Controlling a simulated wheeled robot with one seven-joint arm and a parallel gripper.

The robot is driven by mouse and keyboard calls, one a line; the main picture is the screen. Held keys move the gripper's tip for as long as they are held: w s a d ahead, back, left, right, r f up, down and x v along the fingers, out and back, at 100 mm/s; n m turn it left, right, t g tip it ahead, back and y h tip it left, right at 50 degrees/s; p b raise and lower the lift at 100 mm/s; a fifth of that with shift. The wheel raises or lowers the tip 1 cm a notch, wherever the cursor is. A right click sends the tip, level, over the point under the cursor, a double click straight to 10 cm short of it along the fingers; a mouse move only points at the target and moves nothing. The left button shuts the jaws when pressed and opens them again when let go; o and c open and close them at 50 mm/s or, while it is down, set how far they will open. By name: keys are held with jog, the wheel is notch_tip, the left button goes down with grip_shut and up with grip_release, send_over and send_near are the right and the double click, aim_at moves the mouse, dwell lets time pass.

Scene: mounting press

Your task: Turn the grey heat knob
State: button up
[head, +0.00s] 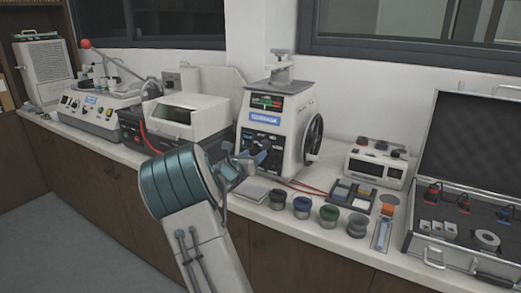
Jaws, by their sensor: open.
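The mounting press (296,120) stands mid-counter, a pale housing with a green-and-red display, a blue label and a black wheel on its right side. Its dark lower front panel (272,137) carries small knobs, too small for me to tell the grey heat knob apart. My gripper (256,151) is open, just in front of the lower part of this panel, and covers some of it. I cannot tell whether a finger touches a knob. My forearm rises from the bottom of the view.
Several small cups (329,215) line the counter's front edge, right of my arm. A small white unit (376,162) and an open case (428,243) stand further right. A boxy white machine (187,116) is close on the left. Red cables lie by the press.

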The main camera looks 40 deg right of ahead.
aim_at(263, 147)
jog(key=x, duration=0.6)
jog(key=c, duration=1)
